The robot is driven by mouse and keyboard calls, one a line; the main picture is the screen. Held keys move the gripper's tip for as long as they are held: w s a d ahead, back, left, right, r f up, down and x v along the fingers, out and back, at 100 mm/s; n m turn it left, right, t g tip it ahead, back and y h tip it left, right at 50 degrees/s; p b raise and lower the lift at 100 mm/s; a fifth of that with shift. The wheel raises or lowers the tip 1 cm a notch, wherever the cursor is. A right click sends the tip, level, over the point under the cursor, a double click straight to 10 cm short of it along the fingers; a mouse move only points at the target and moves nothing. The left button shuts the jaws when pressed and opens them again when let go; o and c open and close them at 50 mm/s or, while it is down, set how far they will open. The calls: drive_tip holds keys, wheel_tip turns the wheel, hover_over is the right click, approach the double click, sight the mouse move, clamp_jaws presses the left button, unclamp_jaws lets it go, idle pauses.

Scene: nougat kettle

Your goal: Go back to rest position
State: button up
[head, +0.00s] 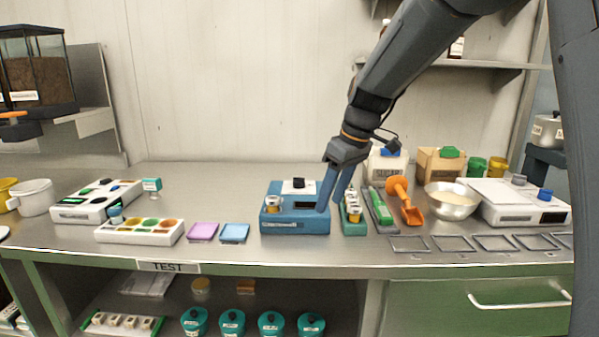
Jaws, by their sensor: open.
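My gripper (334,188) is in the middle of the head view, pointing down. Its fingers are apart and I see nothing between them. It is at the right side of a blue device (295,225) with a white top, a black knob and a small metal cylinder in its left part. The fingertips overlap the device's right end in the picture; I cannot tell whether they touch it. My arm reaches down to the gripper from the upper right.
Right of the gripper stand a green rack (354,222), an orange scoop (405,200), a metal bowl (452,203) and a white device (515,205). Left are purple (203,232) and blue (234,233) pads and a white tray (140,239). A shelf (480,65) is on the wall behind my arm.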

drive_tip(key=s+d+f+m+h, duration=0.1)
drive_tip(key=s+d+f+m, duration=0.2)
drive_tip(key=s, duration=0.5)
drive_tip(key=s+d+f+m+g+h, duration=0.1)
drive_tip(key=s+d+f+m, duration=0.3)
drive_tip(key=s+f, duration=0.3)
drive_tip(key=s+d+f+m+h, duration=0.1)
drive_tip(key=s+d+f+m, duration=0.2)
drive_tip(key=s, duration=0.8)
drive_tip(key=shift+s+d+f, duration=0.25)
drive_tip(key=shift+d+f, duration=0.6)
drive_tip(key=shift+f, duration=0.05)
